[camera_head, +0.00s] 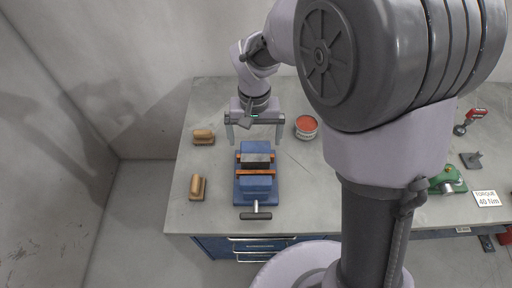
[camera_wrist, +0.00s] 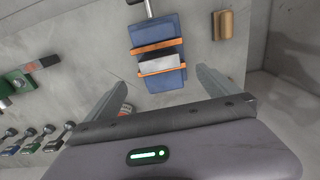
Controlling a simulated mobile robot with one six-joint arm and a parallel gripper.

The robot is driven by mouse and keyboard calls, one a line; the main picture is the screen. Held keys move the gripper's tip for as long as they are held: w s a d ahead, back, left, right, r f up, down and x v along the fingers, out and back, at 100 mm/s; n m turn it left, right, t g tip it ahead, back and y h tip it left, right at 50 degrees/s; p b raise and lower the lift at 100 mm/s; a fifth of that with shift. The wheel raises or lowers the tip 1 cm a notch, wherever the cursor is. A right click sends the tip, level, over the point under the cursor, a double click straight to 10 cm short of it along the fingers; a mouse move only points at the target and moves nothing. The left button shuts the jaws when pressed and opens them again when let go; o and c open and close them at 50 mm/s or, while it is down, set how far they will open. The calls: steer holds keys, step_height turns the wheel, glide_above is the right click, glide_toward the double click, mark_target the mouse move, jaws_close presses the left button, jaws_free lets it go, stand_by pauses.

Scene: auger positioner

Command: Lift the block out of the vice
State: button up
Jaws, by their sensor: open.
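A blue vice (camera_head: 256,187) with copper-coloured jaw strips stands on the grey workbench, its handle towards the front edge. A grey metal block (camera_head: 256,161) sits between the strips. In the wrist view the vice (camera_wrist: 160,77) is in the upper middle, and the block (camera_wrist: 159,64) shows a bright face between the orange strips. My gripper (camera_head: 255,142) is open and empty, behind and above the vice, with its fingers pointing down on either side. In the wrist view the fingers of my gripper (camera_wrist: 157,90) stand wide apart. Nothing touches the block from my side.
Two wooden-backed brushes (camera_head: 203,136) (camera_head: 197,187) lie left of the vice. A round tin with red contents (camera_head: 306,127) stands to the right of my gripper. A green tool (camera_head: 446,180) and a torque sign (camera_head: 487,198) are at the far right. A wall closes the back.

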mark_target(255, 164)
step_height(255, 164, down, 14)
steer(key=b, duration=0.2)
steer(key=shift+w+d+b, duration=0.1)
steer(key=shift+b, duration=0.3)
steer(key=shift+c, duration=0.4)
steer(key=c, duration=1.9)
steer(key=shift+s, duration=0.2)
steer(key=shift+r, duration=0.1)
steer(key=shift+r+p, duration=2.7)
steer(key=shift+r, duration=1.25)
